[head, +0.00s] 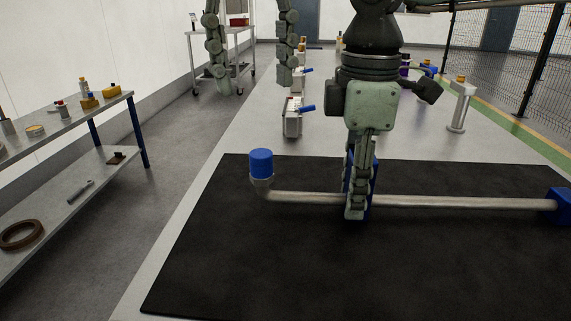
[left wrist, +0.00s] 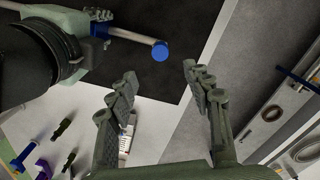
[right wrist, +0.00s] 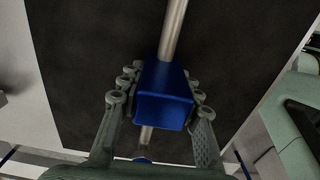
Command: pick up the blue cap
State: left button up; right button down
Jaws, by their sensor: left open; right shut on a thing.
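The blue cap (head: 261,162) sits on the upturned left end of a bent metal pipe (head: 430,203) over a black mat (head: 300,270). In the left wrist view the cap (left wrist: 160,51) shows beyond and between the fingertips. My left gripper (head: 253,84) is open and empty, its two fingers apart, higher in the head view than the cap and not touching it. My right gripper (head: 356,208) is shut on a blue block (right wrist: 165,105) around the pipe, right of the cap. In the head view this gripper hides most of that block.
Another blue block (head: 562,205) holds the pipe's right end. Grey boxes with blue handles (head: 293,118) and a white post (head: 461,107) stand on the pale surface beyond the mat. A shelf with tools and bottles (head: 60,130) stands at left. A wire fence is at right.

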aim_at(260, 153)
pick_arm(q)
notch_tip(260, 153, down, 10)
jog(key=n+h, duration=0.1)
jog(key=n, duration=1.3)
jog(key=shift+n, duration=0.3)
jog(key=shift+r, duration=0.1)
jog(key=c, duration=0.9)
